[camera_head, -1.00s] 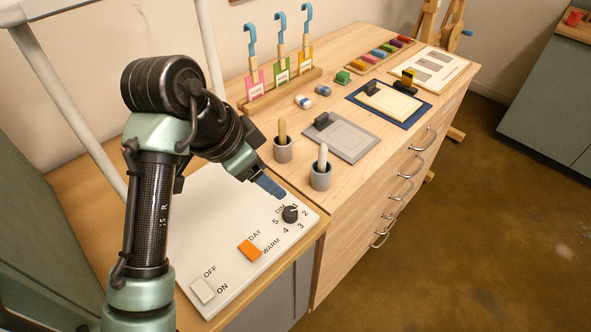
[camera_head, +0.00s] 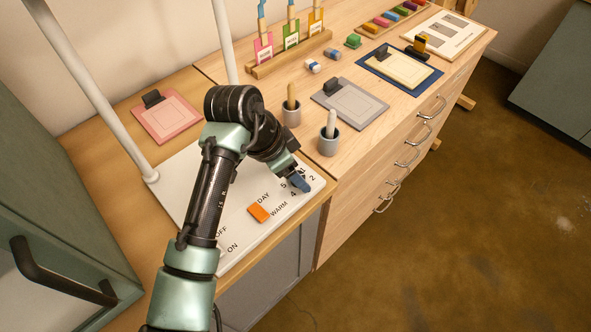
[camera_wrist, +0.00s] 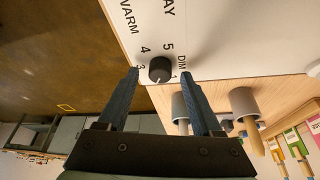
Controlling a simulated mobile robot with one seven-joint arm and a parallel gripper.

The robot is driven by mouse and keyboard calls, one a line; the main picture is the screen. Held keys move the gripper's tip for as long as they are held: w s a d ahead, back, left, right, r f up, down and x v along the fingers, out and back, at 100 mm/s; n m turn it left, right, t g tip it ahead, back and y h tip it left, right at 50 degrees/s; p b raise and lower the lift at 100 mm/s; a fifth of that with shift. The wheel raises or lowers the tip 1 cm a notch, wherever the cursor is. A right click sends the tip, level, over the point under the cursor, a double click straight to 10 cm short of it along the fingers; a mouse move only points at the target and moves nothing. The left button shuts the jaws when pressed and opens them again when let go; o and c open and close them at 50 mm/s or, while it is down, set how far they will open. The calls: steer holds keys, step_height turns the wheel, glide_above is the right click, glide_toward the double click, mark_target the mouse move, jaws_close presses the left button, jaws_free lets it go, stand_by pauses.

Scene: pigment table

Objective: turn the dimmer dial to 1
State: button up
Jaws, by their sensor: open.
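The dimmer dial (camera_wrist: 160,69) is a round black knob on the white control panel (camera_wrist: 230,40), ringed by printed numbers. In the wrist view a pale pointer mark shows on its lower side, seemingly between the 3 and the 1; the exact number is hard to read, and the 2 is not visible there. My gripper (camera_wrist: 162,79) is open, with its two blue fingers on either side of the dial in that view. I cannot tell whether they touch it. In the head view my gripper (camera_head: 301,184) covers the dial.
The orange DAY/WARM switch (camera_head: 258,212) sits on the same panel beside the dial. Two grey cups (camera_head: 328,143) with sticks stand just beyond the panel. A pink board (camera_head: 166,118) lies behind, and a pale post (camera_head: 150,176) rises at the panel's back left.

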steer(key=shift+w+d+f, duration=0.1)
steer(key=shift+f, duration=0.2)
jaws_close()
steer(key=shift+r+p, duration=0.1)
steer(key=shift+p, duration=0.25)
